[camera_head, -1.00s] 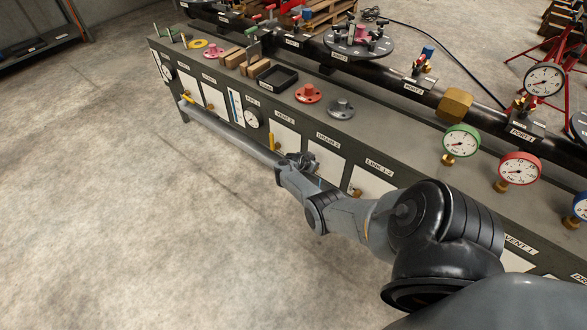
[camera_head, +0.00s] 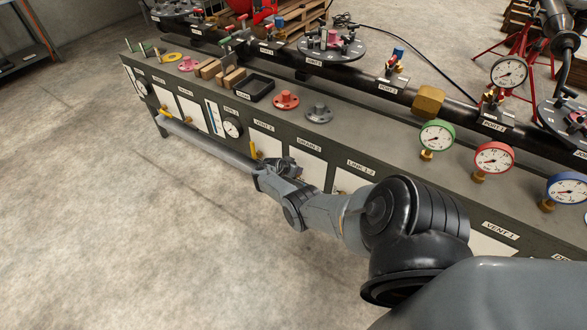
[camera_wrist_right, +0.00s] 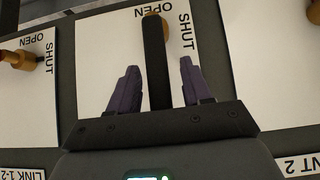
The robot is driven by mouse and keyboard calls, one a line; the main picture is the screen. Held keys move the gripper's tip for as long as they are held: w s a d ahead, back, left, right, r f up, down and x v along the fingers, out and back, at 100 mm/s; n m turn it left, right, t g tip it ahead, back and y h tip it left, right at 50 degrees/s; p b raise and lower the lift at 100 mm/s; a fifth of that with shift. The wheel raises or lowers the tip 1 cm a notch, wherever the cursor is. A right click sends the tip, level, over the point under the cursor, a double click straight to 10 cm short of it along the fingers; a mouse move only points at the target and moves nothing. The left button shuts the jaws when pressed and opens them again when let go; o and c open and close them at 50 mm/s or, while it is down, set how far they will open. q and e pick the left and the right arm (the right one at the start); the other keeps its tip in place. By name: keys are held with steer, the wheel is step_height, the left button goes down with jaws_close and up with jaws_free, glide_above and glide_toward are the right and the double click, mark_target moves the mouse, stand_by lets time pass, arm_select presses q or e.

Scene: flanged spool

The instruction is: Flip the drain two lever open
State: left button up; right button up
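The drain two panel (camera_head: 312,168) is a white plate on the bench front, under its DRAIN 2 label (camera_head: 309,145). My right gripper (camera_head: 272,168) is in front of its left part and hides the valve there. In the right wrist view, the drain two lever (camera_wrist_right: 155,62) is a dark bar running down from a brass part at the top edge. My right gripper (camera_wrist_right: 160,88) is open, one purple finger on each side of the lever, with gaps showing. OPEN and SHUT are printed beside the lever's upper end. My left gripper is not in view.
A yellow lever (camera_head: 253,150) is left of my right gripper. The link 1-2 panel's brass valve (camera_wrist_right: 20,60) is at the left in the wrist view. Gauges with green (camera_head: 436,136), red (camera_head: 493,158) and blue (camera_head: 567,188) rims stand along the bench at the right. The floor in front is clear.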

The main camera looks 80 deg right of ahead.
steer(key=shift+r, duration=0.1)
steer(key=shift+w+a+r+p, duration=0.2)
steer(key=shift+a+r+p, duration=0.2)
steer(key=shift+p, duration=0.2)
steer(key=p+v, duration=0.6)
steer(key=v, duration=0.3)
steer(key=shift+a+r, duration=0.15)
steer(key=shift+a, duration=0.05)
steer(key=shift+w, duration=0.1)
